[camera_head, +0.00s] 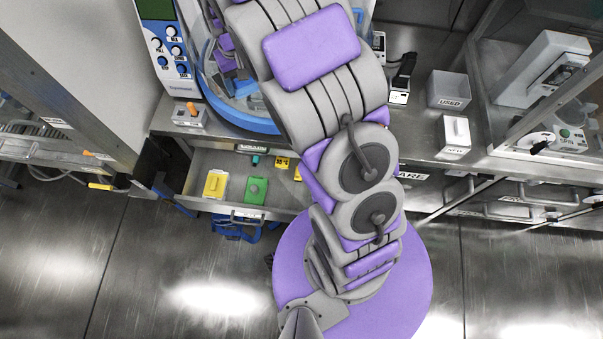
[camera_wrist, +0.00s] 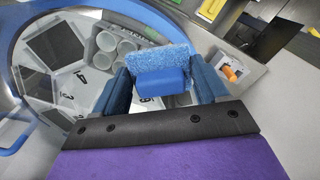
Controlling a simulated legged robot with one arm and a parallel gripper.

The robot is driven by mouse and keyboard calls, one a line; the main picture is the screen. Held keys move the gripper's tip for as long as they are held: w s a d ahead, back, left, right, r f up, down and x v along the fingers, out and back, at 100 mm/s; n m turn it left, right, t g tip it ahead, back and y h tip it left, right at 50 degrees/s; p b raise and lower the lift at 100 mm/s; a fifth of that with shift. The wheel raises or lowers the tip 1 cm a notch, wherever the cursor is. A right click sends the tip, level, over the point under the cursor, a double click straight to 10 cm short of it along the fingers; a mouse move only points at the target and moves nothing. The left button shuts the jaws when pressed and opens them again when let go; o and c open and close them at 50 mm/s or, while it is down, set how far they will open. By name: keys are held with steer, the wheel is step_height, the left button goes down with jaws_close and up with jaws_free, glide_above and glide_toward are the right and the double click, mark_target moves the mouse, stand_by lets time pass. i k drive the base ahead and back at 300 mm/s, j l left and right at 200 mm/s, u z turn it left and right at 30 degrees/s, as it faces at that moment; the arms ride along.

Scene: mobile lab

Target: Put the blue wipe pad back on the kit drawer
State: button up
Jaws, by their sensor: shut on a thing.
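The blue wipe pad (camera_wrist: 162,62), a fuzzy pad with a smooth blue grip, is between the two blue fingers of my gripper (camera_wrist: 160,80) in the wrist view. My gripper is shut on its grip part and holds it in front of a round, blue-rimmed chamber. The open kit drawer (camera_head: 232,209) is in the lower left of the head view, below the bench. It holds a yellow block (camera_head: 215,184) and a green block (camera_head: 256,190). My arm hides the drawer's right side and much of the chamber in the head view.
The chamber's blue rim (camera_head: 240,119) stands on the bench, with grey cups (camera_wrist: 120,45) inside. A grey USED bin (camera_head: 449,89) and white box (camera_head: 455,132) stand right.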

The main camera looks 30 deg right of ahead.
mark_target(295, 205)
steer(key=k+l+z, duration=0.1)
steer(key=k+z, duration=0.25)
steer(key=k+l+z, duration=0.2)
steer(key=k+z, duration=0.15)
steer(key=k, duration=0.2)
steer(key=z, duration=0.4)
steer(key=j+z, duration=0.15)
steer(key=z, duration=0.65)
steer(key=j+z, duration=0.1)
steer(key=z, duration=0.3)
steer(key=k+j, duration=0.1)
steer(key=j, duration=0.3)
steer(key=k+j, duration=0.15)
steer(key=j, duration=0.25)
steer(key=k+j, duration=0.1)
steer(key=j, duration=0.25)
steer(key=k+j, duration=0.1)
steer(key=j, duration=0.3)
steer(key=k+j, duration=0.15)
steer(key=j, duration=0.25)
steer(key=k+j+z, duration=0.1)
steer(key=j, duration=0.3)
steer(key=k+j, duration=0.15)
steer(key=j, duration=0.2)
